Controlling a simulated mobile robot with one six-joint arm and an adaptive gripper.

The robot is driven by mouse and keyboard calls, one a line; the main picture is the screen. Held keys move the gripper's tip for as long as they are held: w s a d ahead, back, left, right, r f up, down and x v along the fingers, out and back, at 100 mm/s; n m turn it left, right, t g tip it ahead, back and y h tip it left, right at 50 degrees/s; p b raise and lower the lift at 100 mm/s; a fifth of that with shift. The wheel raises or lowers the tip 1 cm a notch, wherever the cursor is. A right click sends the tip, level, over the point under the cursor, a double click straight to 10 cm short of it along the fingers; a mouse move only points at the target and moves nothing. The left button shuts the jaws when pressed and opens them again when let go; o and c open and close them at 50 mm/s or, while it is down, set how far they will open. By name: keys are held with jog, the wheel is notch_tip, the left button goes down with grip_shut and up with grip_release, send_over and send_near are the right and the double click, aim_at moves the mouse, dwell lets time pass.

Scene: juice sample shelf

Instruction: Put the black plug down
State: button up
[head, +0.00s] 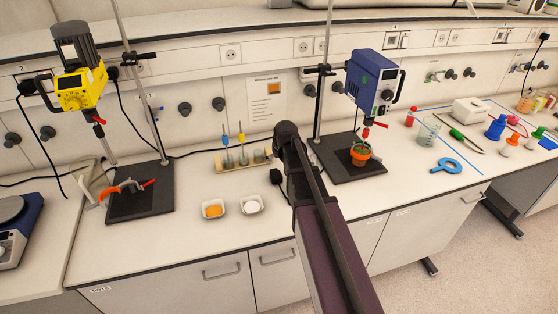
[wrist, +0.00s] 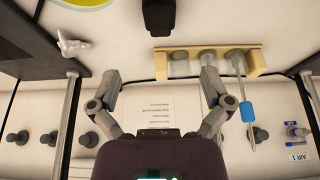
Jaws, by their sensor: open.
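The black plug (head: 277,177) rests on the white bench top, just left of my arm in the head view. It also shows at the top of the wrist view (wrist: 158,15), partly cut off by the frame edge. My gripper (wrist: 160,82) is open and empty in the wrist view, its two fingers spread wide. The plug lies beyond the fingertips, apart from them and roughly in line with the gap. In the head view my arm hides the fingers.
A wooden rack (head: 232,167) with coloured stirrers stands close to the plug; it shows in the wrist view too (wrist: 254,62). Two white dishes, one with orange contents (head: 213,209), the other white (head: 250,205), lie in front. A blue stirrer motor (head: 370,77) stands right.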

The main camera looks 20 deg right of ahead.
jog(key=shift+s, duration=0.1)
jog(key=s+a+g, duration=0.2)
jog(key=s+a, duration=0.1)
jog(key=s, duration=0.8)
jog(key=s+a+f+g, duration=0.1)
jog(key=s+a, duration=0.3)
jog(key=s, duration=0.8)
jog(key=shift+s+a+f+g, duration=0.2)
jog(key=shift+s+f+g, duration=0.05)
jog(key=shift+g, duration=0.55)
jog(key=c, duration=0.6)
jog(key=shift+d, duration=0.1)
